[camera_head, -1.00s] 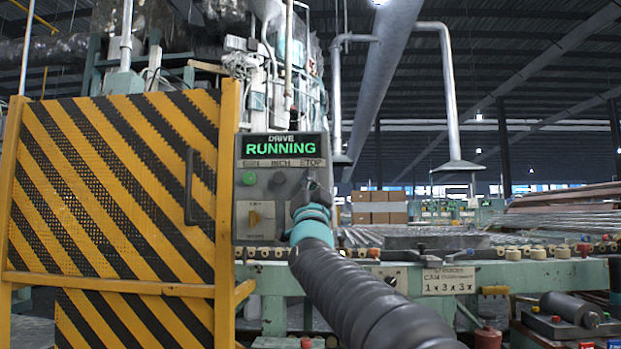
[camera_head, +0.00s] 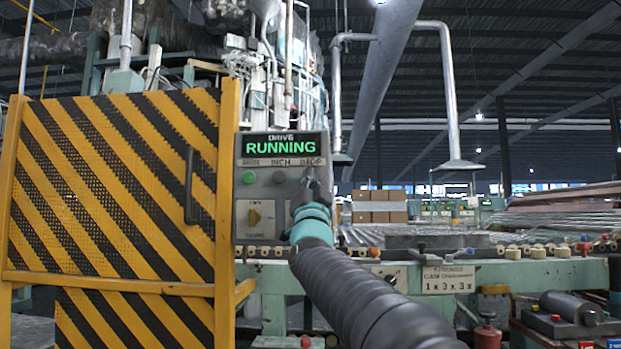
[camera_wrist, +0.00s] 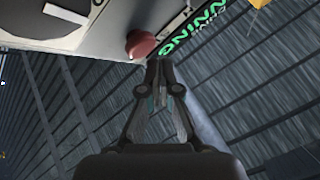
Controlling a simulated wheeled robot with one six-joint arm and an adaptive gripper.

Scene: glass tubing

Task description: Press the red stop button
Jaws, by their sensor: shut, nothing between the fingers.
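The control panel (camera_head: 262,215) is a grey box with a lit display (camera_head: 281,146) that reads RUNNING in green. A green button (camera_head: 248,177) and a grey button (camera_head: 279,177) sit in a row under the labels. The red stop button (camera_wrist: 141,44) shows in the wrist view, standing out from the panel face; in the head view my gripper hides it. My gripper (camera_wrist: 158,62) is shut and empty. Its fingertips are very close to the red button in the wrist view; whether they touch it I cannot tell. In the head view my gripper (camera_head: 311,172) is in front of the panel's right side.
A yellow-and-black striped gate (camera_head: 115,190) with a dark handle stands left of the panel. A green conveyor frame (camera_head: 520,272) with rollers and glass tubes runs to the right.

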